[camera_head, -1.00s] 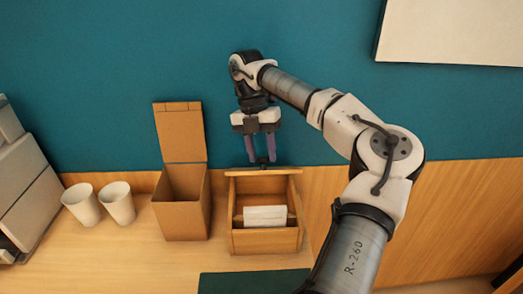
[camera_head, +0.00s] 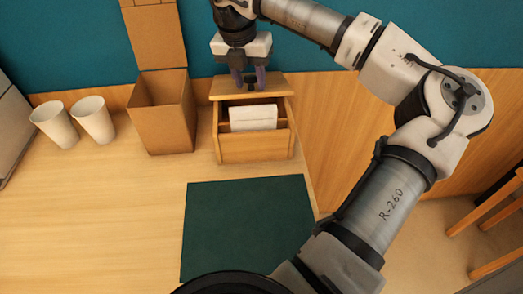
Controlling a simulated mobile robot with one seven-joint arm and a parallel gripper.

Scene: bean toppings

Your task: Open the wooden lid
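A small wooden box (camera_head: 254,150) stands on the counter against the wall, with its front part open and a white block-like item (camera_head: 253,117) inside. Its wooden lid (camera_head: 276,86) lies across the back of the box, with a small dark knob (camera_head: 251,86) on it. My gripper (camera_head: 250,83) points down over the lid, its two purple fingers spread on either side of the knob. A gap seems to show between fingers and knob; the exact contact is too small to see.
A tall brown box (camera_head: 163,121) with its flap raised stands just left of the wooden box. Two white cups (camera_head: 75,122) are further left. A dark green mat (camera_head: 247,225) lies in front, and the counter (camera_head: 100,225) left of it is clear.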

